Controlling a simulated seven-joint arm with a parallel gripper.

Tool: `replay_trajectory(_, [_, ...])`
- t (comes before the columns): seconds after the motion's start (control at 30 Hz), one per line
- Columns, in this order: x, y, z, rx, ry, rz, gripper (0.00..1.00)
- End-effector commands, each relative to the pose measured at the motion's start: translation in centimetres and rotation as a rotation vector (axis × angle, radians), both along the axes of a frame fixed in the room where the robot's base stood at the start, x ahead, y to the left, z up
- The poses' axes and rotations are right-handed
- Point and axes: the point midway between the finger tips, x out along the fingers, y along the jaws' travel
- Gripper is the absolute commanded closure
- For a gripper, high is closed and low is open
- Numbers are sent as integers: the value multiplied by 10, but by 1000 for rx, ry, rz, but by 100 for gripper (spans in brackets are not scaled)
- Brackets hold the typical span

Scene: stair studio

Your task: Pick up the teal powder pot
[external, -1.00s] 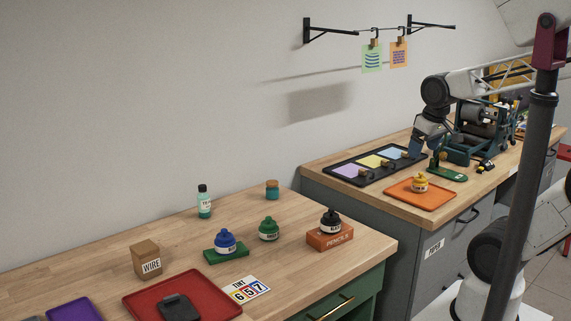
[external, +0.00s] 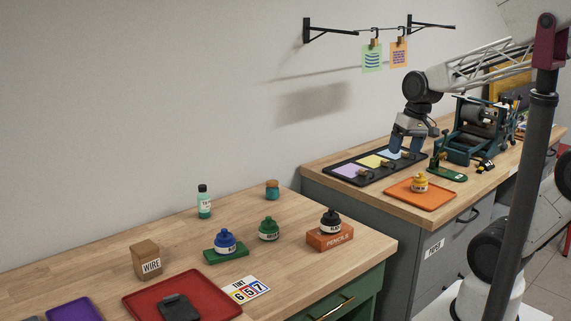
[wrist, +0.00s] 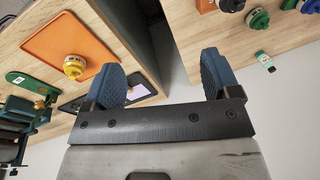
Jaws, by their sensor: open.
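The teal powder pot (external: 272,190), a small jar with a brown lid, stands upright at the back of the near wooden counter. I cannot make it out in the wrist view. My gripper (external: 406,150) is well to its right, above the far counter near the black tray. In the wrist view my gripper (wrist: 160,72) has its two blue fingers spread apart, with nothing between them.
A teal bottle (external: 204,204) with a black cap stands left of the pot. Green (external: 268,230), blue (external: 225,242) and black (external: 330,222) ink bottles stand in front. A gap separates the counters. An orange tray (external: 425,200) holds a yellow bottle (external: 420,182).

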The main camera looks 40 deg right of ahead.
Motion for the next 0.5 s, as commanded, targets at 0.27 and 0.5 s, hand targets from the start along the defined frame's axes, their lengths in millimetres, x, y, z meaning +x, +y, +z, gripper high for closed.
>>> replay_trajectory(0.27, [55, 22, -13, 184, 109, -175, 18])
replay_trajectory(0.5, [105, 39, -27, 337, 206, -332, 18])
